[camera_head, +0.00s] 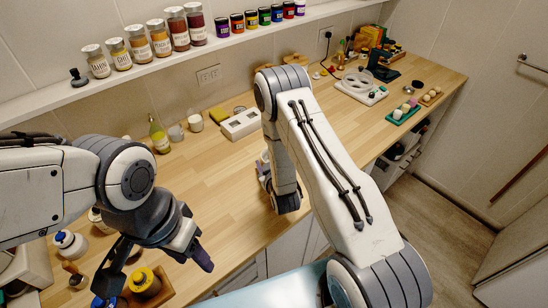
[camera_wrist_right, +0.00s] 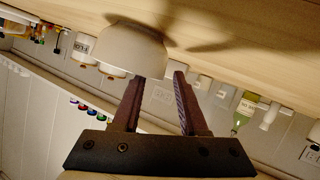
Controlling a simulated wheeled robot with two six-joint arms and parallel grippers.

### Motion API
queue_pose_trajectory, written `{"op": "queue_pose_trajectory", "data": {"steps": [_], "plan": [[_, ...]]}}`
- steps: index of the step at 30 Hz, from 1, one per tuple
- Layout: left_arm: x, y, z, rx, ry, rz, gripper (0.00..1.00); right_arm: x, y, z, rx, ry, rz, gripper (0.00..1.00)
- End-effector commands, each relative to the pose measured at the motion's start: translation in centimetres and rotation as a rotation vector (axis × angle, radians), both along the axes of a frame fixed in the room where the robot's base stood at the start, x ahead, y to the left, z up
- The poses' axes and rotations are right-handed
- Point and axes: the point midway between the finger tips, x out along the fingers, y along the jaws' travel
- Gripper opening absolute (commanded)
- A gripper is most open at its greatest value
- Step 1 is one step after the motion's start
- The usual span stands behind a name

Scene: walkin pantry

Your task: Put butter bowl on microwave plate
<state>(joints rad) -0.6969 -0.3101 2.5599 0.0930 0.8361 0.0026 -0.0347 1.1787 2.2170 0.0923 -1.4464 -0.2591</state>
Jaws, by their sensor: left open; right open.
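A cream bowl (camera_wrist_right: 135,48), likely the butter bowl, sits on the wooden counter in the right wrist view, which shows the scene upside down. My right gripper (camera_wrist_right: 160,77) is open, its fingers pointing at the bowl. One fingertip overlaps the bowl's edge; I cannot tell if they touch. In the head view my right gripper (camera_head: 268,188) is mostly hidden behind its own arm, and the bowl is not clear. A pale round ring-shaped piece (camera_head: 357,84) at the back right may be the microwave plate. My left gripper (camera_head: 156,280) is open and empty at the front left.
A wooden box (camera_head: 160,291) with a yellow-topped jar is below my left gripper. A green bottle (camera_head: 158,135), cups and a white switch box (camera_head: 241,124) line the wall. The middle counter is fairly clear.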

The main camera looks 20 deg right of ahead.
Motion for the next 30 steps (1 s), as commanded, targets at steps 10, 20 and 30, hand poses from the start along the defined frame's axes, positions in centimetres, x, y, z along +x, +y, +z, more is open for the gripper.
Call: {"op": "queue_pose_trajectory", "data": {"steps": [10,20,30], "plan": [[0.0,0.01,0.31,0.0,0.0,0.0,0.5,0.93,-0.1,-0.46,0.0,0.001,0.0,0.43],[0.0,0.01,0.3,0.0,0.0,0.0,0.5,0.85,-0.08,-0.52,0.0,0.004,0.0,0.0],[0.0,0.0,0.29,0.0,0.0,0.0,0.5,0.77,-0.1,-0.64,0.0,0.007,0.0,0.0]]}}
